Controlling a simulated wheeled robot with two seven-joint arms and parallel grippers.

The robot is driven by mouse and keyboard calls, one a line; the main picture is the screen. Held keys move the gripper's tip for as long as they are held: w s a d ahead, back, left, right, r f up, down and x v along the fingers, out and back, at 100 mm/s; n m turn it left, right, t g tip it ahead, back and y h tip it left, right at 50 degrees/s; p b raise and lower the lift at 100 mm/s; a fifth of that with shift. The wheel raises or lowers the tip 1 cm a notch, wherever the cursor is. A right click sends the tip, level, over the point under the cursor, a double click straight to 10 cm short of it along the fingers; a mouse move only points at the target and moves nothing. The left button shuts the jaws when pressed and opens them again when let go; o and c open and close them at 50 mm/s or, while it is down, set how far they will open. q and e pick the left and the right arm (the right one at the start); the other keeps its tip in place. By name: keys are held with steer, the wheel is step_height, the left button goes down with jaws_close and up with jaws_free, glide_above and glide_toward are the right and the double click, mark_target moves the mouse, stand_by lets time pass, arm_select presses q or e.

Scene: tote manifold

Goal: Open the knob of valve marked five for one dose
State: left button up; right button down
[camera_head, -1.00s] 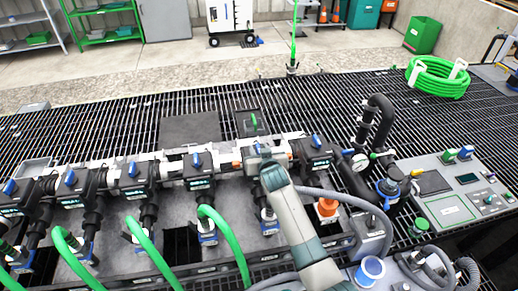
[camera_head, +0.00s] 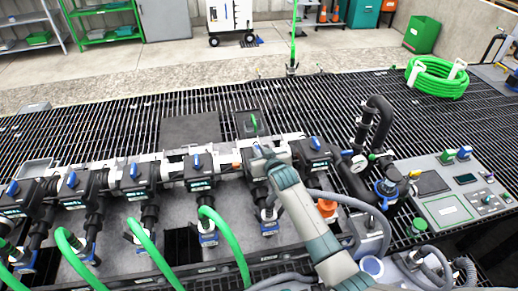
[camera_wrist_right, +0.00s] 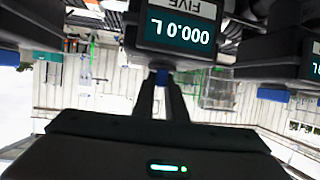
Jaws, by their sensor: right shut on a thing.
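The valve marked FIVE (camera_wrist_right: 180,30) shows upside down in the right wrist view; its display (camera_wrist_right: 178,30) reads 0.000 L. A small part of its blue knob (camera_wrist_right: 161,75) shows at the fingertips. My right gripper (camera_wrist_right: 162,84) is shut on this knob, its two dark fingers on either side. In the head view my right gripper (camera_head: 262,153) is at the fifth valve from the left, and my wrist and arm hide most of that valve. The knob's exact angle is hard to tell. My left gripper is not in view.
Neighbouring valves with blue knobs stand close on both sides, one at the left (camera_head: 197,162) and one at the right (camera_head: 316,145). Green hoses (camera_head: 222,230) rise in front. Black pipework (camera_head: 378,125) and a control panel (camera_head: 450,200) are at the right.

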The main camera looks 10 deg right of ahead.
steer(key=shift+d+r+n+y, duration=0.1)
steer(key=shift+n+y, duration=0.4)
steer(key=shift+y, duration=0.1)
steer(key=shift+n+y, duration=0.5)
steer(key=shift+n+g+y+b, duration=0.6)
steer(key=shift+n+y+b, duration=0.4)
steer(key=shift+y+b, duration=0.25)
steer(key=c, duration=1.8)
jaws_free()
steer(key=shift+d, duration=0.1)
